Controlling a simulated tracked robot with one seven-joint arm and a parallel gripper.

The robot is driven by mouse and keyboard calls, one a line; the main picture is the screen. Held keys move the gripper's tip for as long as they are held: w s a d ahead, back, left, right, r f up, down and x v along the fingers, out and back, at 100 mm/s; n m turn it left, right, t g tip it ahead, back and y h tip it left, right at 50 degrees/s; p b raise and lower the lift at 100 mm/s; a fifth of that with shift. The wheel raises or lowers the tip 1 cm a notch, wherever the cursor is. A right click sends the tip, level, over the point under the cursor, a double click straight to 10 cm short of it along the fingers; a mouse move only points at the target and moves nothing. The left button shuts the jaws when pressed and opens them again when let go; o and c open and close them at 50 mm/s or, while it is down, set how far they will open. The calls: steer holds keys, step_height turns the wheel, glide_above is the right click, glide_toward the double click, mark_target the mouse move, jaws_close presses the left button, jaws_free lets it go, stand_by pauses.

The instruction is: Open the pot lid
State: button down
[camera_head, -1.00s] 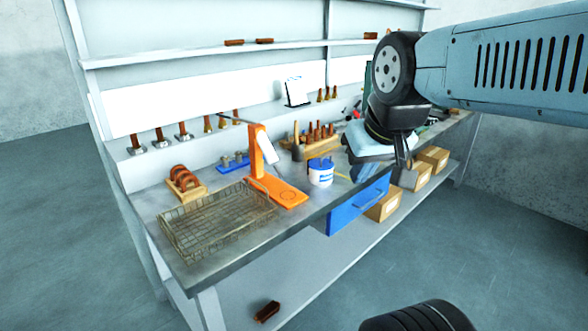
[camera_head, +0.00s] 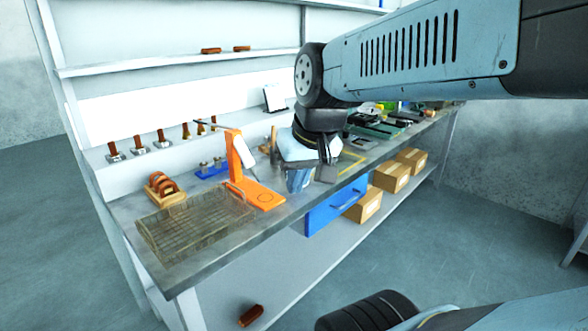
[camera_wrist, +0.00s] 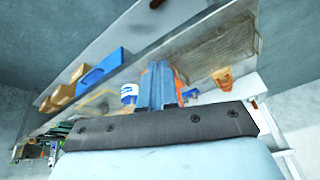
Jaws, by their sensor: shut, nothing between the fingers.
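The pot is a small white tub with a blue band and blue top; it shows in the wrist view (camera_wrist: 129,93), just left of my gripper's fingers. In the head view it is hidden behind my gripper (camera_head: 298,182), which is over the bench right of the orange stand. My gripper also shows in the wrist view (camera_wrist: 162,85), its fingers together and empty. I cannot tell the gap between fingers and pot, or see the lid clearly.
The orange stand (camera_head: 240,165) is left of my gripper. A wire mesh basket (camera_head: 190,228) lies on the bench's front left. A blue drawer (camera_head: 336,205) is under the bench, with cardboard boxes (camera_head: 390,177) beside it. Tools crowd the bench's right part.

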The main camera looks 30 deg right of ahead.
steer(key=w+d+f+m+g+y, duration=0.1)
steer(key=w+f+m+y, duration=0.9)
steer(key=w+m+y, duration=0.4)
steer(key=w+d+f+m+t+h, duration=0.3)
steer(key=d+m+t, duration=0.25)
steer(key=d, duration=0.25)
steer(key=w+d+f+m+t+h, duration=0.2)
steer(key=w+d+f+m+t, duration=0.3)
steer(key=d, duration=0.3)
steer(key=w+d+f+m+t+h, duration=0.2)
steer(key=d+m+t+h, duration=0.1)
steer(key=d+m+t, duration=0.4)
steer(key=w, duration=0.3)
steer(key=w+a+r+g, duration=0.1)
steer(key=w, duration=0.2)
steer(key=w+a+n+g, duration=0.1)
steer(key=w, duration=0.2)
steer(key=shift+w+a+r, duration=0.1)
steer(key=shift+w+r, duration=0.1)
steer(key=shift+r, duration=0.2)
